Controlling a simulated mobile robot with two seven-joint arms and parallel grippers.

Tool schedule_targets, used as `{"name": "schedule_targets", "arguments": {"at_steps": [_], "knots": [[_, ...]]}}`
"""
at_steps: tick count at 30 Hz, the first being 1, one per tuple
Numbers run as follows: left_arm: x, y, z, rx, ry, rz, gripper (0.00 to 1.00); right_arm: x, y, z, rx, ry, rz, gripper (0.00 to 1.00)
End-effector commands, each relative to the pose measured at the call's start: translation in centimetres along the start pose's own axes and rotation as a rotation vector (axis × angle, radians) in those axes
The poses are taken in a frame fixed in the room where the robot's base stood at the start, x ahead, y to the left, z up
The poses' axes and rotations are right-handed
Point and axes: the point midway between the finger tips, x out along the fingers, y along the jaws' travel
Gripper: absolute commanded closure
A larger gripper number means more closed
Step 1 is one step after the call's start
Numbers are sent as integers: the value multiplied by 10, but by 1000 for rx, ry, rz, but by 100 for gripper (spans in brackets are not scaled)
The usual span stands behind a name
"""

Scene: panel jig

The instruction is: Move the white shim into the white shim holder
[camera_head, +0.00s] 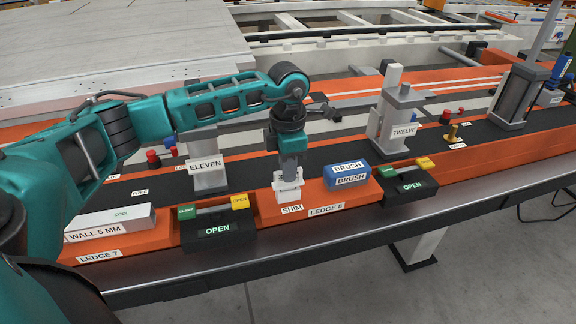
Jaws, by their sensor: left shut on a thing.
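My left gripper (289,176) points straight down over ledge 8, its fingers shut at a small white block-like piece (288,192) above the SHIM label. This piece looks like the white shim holder. The white shim itself is not clearly distinguishable; it is small and largely hidden between my fingers and the white piece. I cannot tell whether it is inside the holder or just above it. My right gripper is not in view.
A blue brush block (346,177) sits close to the right on ledge 8. Open/close button boxes (217,227) and (409,184) flank the ledge. Grey fixtures eleven (206,176) and twelve (397,112) stand behind. A white box (112,222) lies on ledge 7.

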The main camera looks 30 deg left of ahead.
Motion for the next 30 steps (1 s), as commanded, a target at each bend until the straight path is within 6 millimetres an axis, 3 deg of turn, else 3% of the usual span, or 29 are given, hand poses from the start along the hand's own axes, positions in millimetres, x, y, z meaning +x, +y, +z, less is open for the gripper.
{"name": "schedule_targets", "arguments": {"at_steps": [11,12,21,30], "knots": [[11,0,0,0,1,0,100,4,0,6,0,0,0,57],[10,0,0,0,0,0,87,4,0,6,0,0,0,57],[10,0,0,0,0,0,59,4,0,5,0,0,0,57],[9,0,0,0,0,0,59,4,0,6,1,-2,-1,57]]}}
